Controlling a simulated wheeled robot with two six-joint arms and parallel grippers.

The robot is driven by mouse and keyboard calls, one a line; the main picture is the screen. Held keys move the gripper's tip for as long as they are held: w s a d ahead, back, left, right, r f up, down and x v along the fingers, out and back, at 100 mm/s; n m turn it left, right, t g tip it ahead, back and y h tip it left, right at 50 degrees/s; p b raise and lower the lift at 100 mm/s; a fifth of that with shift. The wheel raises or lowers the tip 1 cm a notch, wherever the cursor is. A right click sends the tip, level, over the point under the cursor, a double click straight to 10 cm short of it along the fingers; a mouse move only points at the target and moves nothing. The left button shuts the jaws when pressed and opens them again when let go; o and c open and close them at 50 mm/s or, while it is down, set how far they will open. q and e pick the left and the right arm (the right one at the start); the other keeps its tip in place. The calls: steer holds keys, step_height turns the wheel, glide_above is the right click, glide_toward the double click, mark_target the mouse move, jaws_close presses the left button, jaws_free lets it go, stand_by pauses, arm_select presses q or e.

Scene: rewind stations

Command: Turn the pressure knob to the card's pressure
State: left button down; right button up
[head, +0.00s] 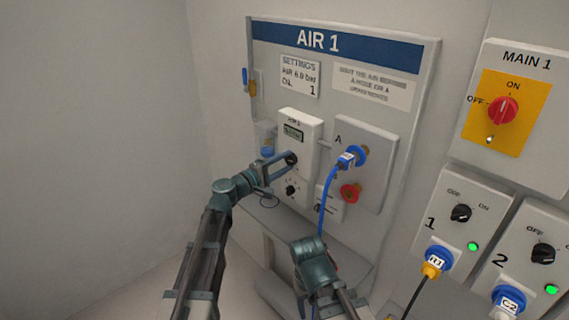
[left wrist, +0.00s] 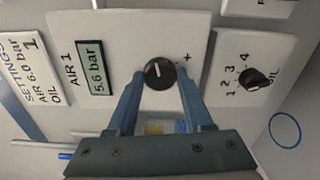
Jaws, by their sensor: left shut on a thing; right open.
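The black pressure knob (left wrist: 160,73) sits on the white AIR 1 unit (head: 311,128). My left gripper (head: 284,162) is at the knob; in the left wrist view its blue fingers (left wrist: 161,80) are shut on either side of it. The unit's green display (left wrist: 95,68) reads 5.6 bar; it also shows in the head view (head: 293,132), too small to read. The settings card (head: 299,76) says AIR 6.0 bar and OIL 1; it also shows in the left wrist view (left wrist: 20,85). My right gripper (head: 311,252) is lower, apart from the panel controls; its fingers are barely visible.
The oil knob (left wrist: 256,79), with a numbered scale, is beside the pressure knob. A blue hose (head: 327,198) hangs from a blue coupling (head: 352,156), above a red coupling (head: 350,192). The MAIN 1 switch (head: 502,110) and two numbered socket boxes are at right.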

arm_select(q)
steer(key=shift+c, duration=1.5)
jaws_free()
steer(key=v, duration=1.4)
steer(key=shift+d, duration=0.1)
